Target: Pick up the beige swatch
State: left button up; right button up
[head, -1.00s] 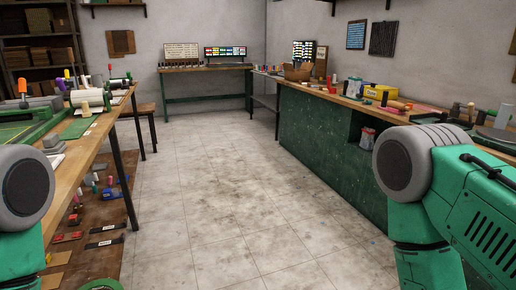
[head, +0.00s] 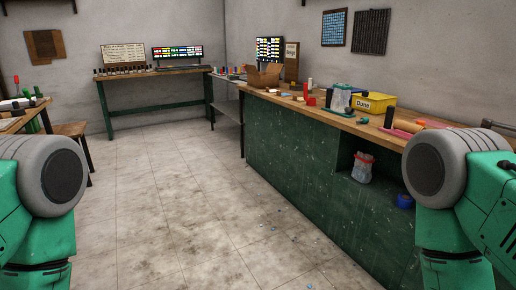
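I cannot make out a beige swatch for certain from this distance. Rows of small coloured pieces fill a display rack (head: 177,52) on the far bench, and a similar dark rack (head: 269,50) stands by the corner. A tan board with a small label (head: 291,62) leans beside it; its text is too small to read surely. Only green and grey upper parts of my two arms show, at the left and right edges. Neither gripper is in view.
A long green counter (head: 285,147) with a wooden top runs along the right, holding a cardboard box (head: 263,76) and a yellow bin (head: 372,102). A far bench (head: 152,76) stands at the back wall. The tiled floor (head: 165,190) between is clear.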

aim_at(295, 98)
jog(key=i, duration=2.2)
jog(key=i+z, duration=0.15)
jog(key=i, duration=0.35)
jog(key=i+j+z, duration=0.1)
jog(key=i, duration=0.35)
jog(key=i+j+z, duration=0.15)
jog(key=i, duration=0.35)
jog(key=i+j+z, duration=0.1)
jog(key=i+j, duration=0.15)
jog(key=i, duration=0.2)
jog(key=i+j+z, duration=0.15)
jog(key=i, duration=0.3)
